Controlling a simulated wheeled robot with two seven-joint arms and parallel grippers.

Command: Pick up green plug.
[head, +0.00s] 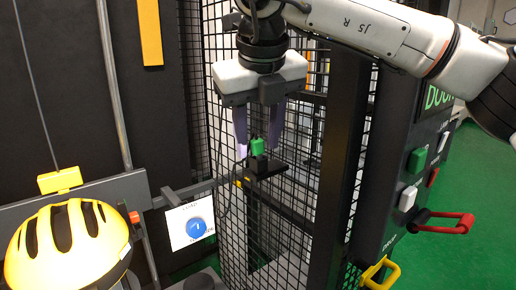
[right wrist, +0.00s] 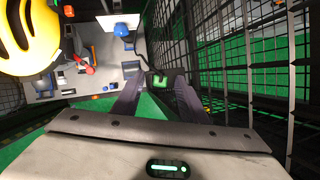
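The green plug (head: 257,147) sits upright on a small black holder (head: 266,170) on the mesh cage. My right gripper (head: 257,138) points down from above with its fingers apart, one on each side of the plug. In the right wrist view the green plug (right wrist: 158,79) shows between the tips of the open right gripper (right wrist: 157,89). I see a gap beside the plug and cannot make out contact. A dark cable hangs near the plug. My left gripper is not in view.
The black mesh cage (head: 290,205) and its post (head: 342,150) stand close beside the gripper. A yellow helmet (head: 70,250) and a white panel with a blue disc (head: 195,228) are at left. A red-handled lever (head: 450,222) and buttons are at right.

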